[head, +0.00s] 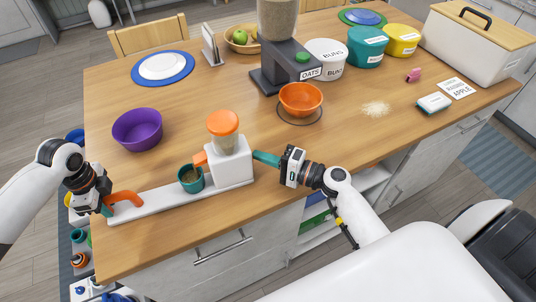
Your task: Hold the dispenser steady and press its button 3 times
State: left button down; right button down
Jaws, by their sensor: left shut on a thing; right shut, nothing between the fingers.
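A white dispenser (236,165) stands on the near table edge, with an orange-capped clear jar (224,130) on top and a long white base (160,201) reaching left. A teal cup (191,180) with brown contents sits on the base under the orange spout. My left gripper (107,207) is shut on the orange handle (126,198) at the base's left end. My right gripper (258,157) is shut and empty, its teal fingertips at the dispenser's right side. Whether they touch it I cannot tell. No button shows on the white dispenser; that side is partly hidden.
A grey OATS dispenser (284,66) with a green button (303,57) stands behind, with an orange bowl (301,97) before it. A purple bowl (138,129) is left. Spilled grains (376,108) and a sponge (434,102) lie right. The table between is clear.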

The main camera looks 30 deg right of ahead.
pick_arm(q)
jog(key=shift+s+d, duration=0.15)
jog(key=shift+d, duration=0.35)
pick_arm(e)
jog(key=shift+a+r, duration=0.1)
jog(key=shift+a, duration=0.25)
jog(key=shift+d, duration=0.15)
jog(key=d, duration=0.4)
jog(key=shift+s+d, duration=0.2)
pick_arm(q)
jog(key=shift+a, duration=0.25)
pick_arm(e)
jog(key=v, duration=1)
pick_arm(q)
jog(key=c, duration=1.1)
grip_release()
jog(key=shift+c, duration=0.2)
